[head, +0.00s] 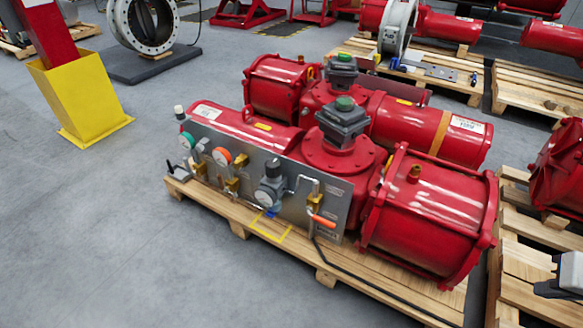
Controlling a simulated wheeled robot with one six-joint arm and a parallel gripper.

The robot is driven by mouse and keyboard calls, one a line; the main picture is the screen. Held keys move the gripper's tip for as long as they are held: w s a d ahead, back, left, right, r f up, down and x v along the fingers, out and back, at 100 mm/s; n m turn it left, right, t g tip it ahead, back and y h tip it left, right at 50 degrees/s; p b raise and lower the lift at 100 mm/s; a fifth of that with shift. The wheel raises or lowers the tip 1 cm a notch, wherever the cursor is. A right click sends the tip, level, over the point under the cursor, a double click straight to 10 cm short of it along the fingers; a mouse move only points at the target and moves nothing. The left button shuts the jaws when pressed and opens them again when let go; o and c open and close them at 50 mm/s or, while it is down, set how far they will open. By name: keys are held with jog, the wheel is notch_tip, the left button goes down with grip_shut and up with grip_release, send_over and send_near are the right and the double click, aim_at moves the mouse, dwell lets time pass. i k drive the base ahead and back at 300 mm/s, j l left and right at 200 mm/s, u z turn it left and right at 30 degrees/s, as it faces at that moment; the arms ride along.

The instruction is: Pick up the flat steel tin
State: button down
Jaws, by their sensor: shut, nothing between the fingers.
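I cannot make out a flat steel tin anywhere in the head view. My gripper (543,289) shows only in part at the lower right edge, with a white body and dark fingers. It is shut with nothing held, above the slats of the right-hand pallet. A small blue item (272,211) sits at the foot of the grey gauge panel, beside a yellow outlined rectangle (270,232) on the middle pallet's front edge; I cannot tell what the item is.
A large red valve actuator (430,205) with a grey gauge panel (325,191) fills the middle wooden pallet (325,275). A black cable trails along the pallet's front. A yellow post base (82,95) stands at left. The grey floor at lower left is clear.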

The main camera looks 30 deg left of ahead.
aim_at(177, 171)
jog(key=j+u, duration=0.3)
jog(key=j, duration=0.2)
jog(key=i+j+u, duration=0.1)
jog(key=j+u, duration=0.15)
jog(key=j, duration=0.25)
jog(key=i+j+u, duration=0.1)
jog(key=j+u, duration=0.2)
jog(key=j, duration=0.2)
